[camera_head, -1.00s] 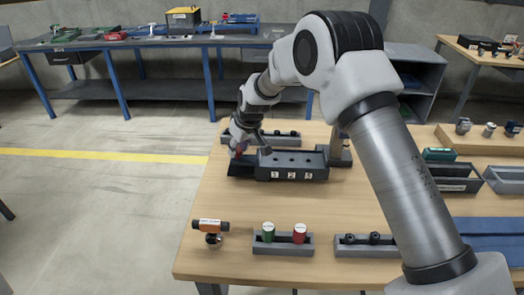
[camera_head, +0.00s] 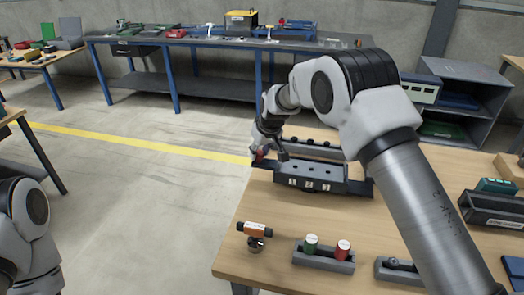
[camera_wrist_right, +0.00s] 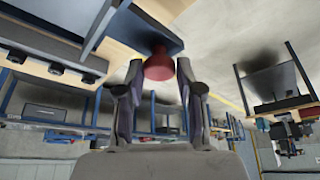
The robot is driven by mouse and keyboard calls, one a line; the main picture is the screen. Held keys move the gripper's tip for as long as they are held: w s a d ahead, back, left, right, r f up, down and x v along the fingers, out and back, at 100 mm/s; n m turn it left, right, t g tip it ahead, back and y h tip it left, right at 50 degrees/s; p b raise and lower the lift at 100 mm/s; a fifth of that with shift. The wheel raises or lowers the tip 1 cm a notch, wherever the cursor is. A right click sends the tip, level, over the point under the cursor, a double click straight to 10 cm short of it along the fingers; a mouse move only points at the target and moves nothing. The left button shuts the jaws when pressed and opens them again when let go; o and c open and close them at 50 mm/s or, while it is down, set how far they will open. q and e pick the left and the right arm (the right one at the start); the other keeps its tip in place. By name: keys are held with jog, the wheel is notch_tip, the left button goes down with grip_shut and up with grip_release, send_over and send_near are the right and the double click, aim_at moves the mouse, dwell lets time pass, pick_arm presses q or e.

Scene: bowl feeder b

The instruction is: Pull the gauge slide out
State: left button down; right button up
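The gauge block (camera_head: 312,186) is a dark grey housing with numbered white tags on its front, on the wooden table. The dark gauge slide (camera_head: 264,163) sticks out of its left end and carries a red knob (camera_head: 260,155). My right gripper (camera_head: 260,151) is at this knob, left of the block. In the right wrist view the red knob (camera_wrist_right: 159,66) sits between the two fingertips of my right gripper (camera_wrist_right: 160,75), which close in on both sides of it. The dark slide (camera_wrist_right: 140,28) shows beyond the knob. My left gripper is out of view.
A holder (camera_head: 322,257) with a green and a red cylinder stands at the front. A dark rail (camera_head: 315,150) lies behind the block. Left of the table is open floor.

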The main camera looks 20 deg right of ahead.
jog(key=shift+o, duration=1.4)
jog(key=shift+w+a+f, duration=0.1)
jog(key=shift+a, duration=0.1)
jog(key=shift+w+a+f, duration=0.1)
jog(key=shift+w+a, duration=0.05)
jog(key=shift+w, duration=0.05)
jog(key=shift+s+r, duration=0.2)
jog(key=shift+r, duration=0.15)
jog(key=v, duration=1.1)
jog(key=shift+r, duration=0.15)
